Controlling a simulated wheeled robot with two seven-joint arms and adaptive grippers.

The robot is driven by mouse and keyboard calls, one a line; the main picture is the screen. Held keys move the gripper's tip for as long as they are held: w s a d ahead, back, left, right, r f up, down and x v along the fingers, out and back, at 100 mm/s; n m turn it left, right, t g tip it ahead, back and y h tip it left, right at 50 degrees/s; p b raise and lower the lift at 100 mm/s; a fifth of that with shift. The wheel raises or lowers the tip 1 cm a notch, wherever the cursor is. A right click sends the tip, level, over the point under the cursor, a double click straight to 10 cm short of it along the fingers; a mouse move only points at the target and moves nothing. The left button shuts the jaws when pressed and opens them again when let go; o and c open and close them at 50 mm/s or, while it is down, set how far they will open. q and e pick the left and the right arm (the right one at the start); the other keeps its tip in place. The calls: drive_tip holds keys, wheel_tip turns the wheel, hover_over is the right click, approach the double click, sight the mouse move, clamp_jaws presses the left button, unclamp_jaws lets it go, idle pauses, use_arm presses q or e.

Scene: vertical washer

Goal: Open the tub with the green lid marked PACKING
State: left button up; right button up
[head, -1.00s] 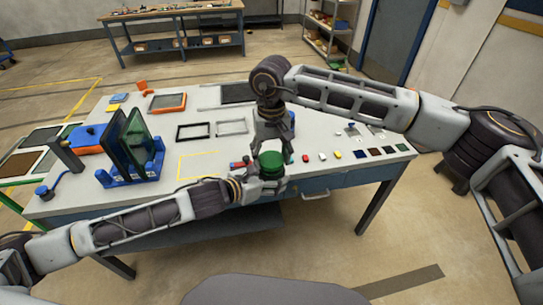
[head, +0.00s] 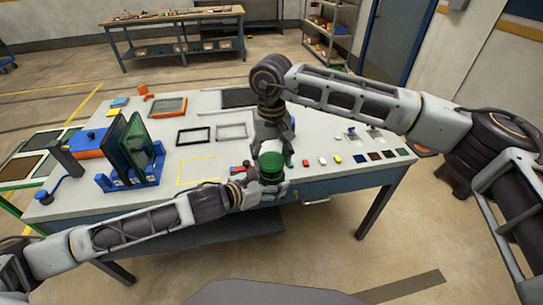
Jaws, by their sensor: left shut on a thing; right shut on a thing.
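The tub's green lid (head: 270,160) shows near the front edge of the table, between my two grippers. My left gripper (head: 264,187) comes in from the left, low at the tub, and is shut on its body, which is mostly hidden by the fingers. My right gripper (head: 272,150) reaches down from above and is shut on the green lid. The lid looks level and on the tub or very close above it; I cannot tell whether there is a gap. The PACKING marking is not readable.
A back bench (head: 182,40) stands far off.

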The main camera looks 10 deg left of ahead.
drive_tip(key=shift+r, duration=2.05)
